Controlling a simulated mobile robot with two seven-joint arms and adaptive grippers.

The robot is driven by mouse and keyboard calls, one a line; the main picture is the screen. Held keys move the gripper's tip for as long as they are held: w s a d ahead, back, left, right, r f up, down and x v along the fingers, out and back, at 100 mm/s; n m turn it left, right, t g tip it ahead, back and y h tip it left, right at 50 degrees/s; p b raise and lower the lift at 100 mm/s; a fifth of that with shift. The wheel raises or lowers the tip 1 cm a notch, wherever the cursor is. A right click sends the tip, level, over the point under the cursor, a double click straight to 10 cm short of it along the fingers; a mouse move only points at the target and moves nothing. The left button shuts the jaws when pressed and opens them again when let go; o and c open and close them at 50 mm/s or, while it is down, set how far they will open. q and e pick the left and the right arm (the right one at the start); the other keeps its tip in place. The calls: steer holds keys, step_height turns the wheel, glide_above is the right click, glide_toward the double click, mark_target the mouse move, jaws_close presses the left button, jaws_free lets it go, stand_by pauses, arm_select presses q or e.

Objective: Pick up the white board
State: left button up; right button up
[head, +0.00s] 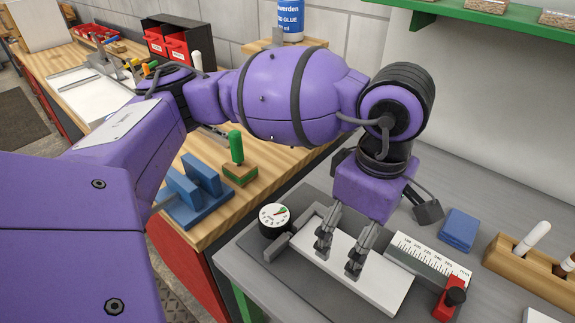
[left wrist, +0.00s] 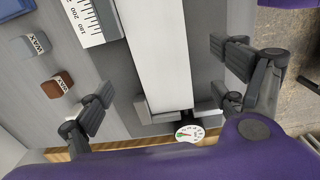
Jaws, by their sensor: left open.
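The white board (head: 382,284) is a long, flat strip lying on a dark grey base on the grey table. It also shows in the left wrist view (left wrist: 163,45), running down from the top edge to a dark stop. My left gripper (head: 384,238) is over the board, coming down from above. In the left wrist view the left gripper (left wrist: 155,98) is open, with fingers on both sides of the board and apart from it. The gripper looks empty. My right gripper is in neither view.
A round dial (head: 274,216) stands at the board's left end. A ruled scale (head: 430,258) with a red clamp (head: 450,300) lies along its right side. A blue block (head: 459,229) and a wooden rack (head: 530,268) are farther right. A wooden bench (head: 205,235) holds tools at left.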

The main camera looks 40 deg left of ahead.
mark_target(352, 251)
arm_select(q)
step_height(352, 251, down, 2)
steer(key=shift+s+a+f, duration=0.1)
steer(key=shift+f, duration=0.15)
step_height(352, 251, down, 3)
steer(key=shift+r, duration=0.2)
steer(key=shift+f, duration=0.6)
steer(key=shift+r, duration=0.1)
steer(key=c, duration=1.5)
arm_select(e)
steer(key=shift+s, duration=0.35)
arm_select(q)
steer(key=shift+r, duration=0.1)
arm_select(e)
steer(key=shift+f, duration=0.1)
